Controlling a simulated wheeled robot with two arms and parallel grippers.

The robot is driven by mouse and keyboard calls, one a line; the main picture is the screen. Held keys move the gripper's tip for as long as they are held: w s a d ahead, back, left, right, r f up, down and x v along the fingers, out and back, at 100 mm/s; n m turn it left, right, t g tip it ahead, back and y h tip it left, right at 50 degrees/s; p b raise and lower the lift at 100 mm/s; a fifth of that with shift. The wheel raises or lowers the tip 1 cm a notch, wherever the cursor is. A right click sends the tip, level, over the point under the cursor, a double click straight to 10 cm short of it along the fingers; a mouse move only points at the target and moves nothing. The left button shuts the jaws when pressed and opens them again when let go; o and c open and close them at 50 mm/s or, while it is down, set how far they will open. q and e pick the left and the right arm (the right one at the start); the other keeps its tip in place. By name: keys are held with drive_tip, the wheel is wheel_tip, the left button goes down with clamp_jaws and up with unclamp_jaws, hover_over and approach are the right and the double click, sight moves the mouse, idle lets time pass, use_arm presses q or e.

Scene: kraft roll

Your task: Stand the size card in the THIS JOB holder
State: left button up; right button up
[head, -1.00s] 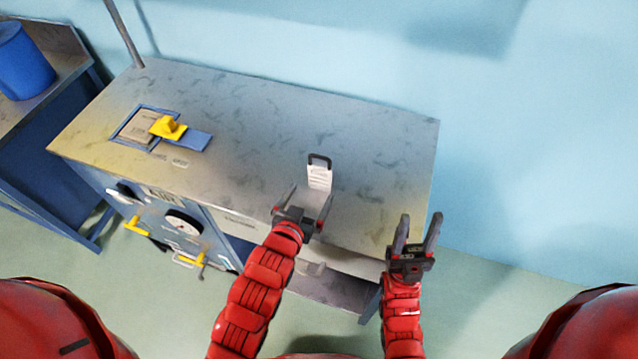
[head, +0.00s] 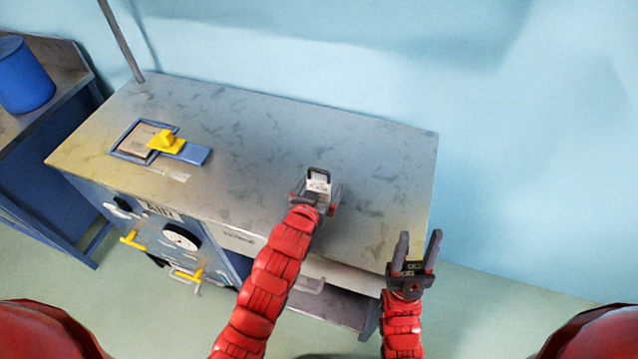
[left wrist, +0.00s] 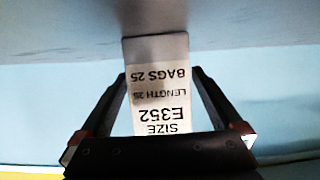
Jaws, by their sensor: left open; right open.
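My right gripper (head: 420,238) is open and empty by the bench's right front corner. I cannot make out a holder marked THIS JOB.
A blue frame (head: 113,152) with a brown panel, a yellow-handled piece (head: 167,142) and a blue strip (head: 196,154) lies on the bench's left. The front has a dial (head: 181,237) and yellow handles. A blue bin (head: 24,76) stands far left. The bench's right side is clear.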

use_arm(q)
drive_tip(key=shift+w+d+f, duration=0.2)
drive_tip(key=shift+w+f, duration=0.05)
drive_tip(key=shift+w, duration=0.3)
drive_tip(key=c, duration=1.4)
drive_tip(key=shift+r, duration=0.2)
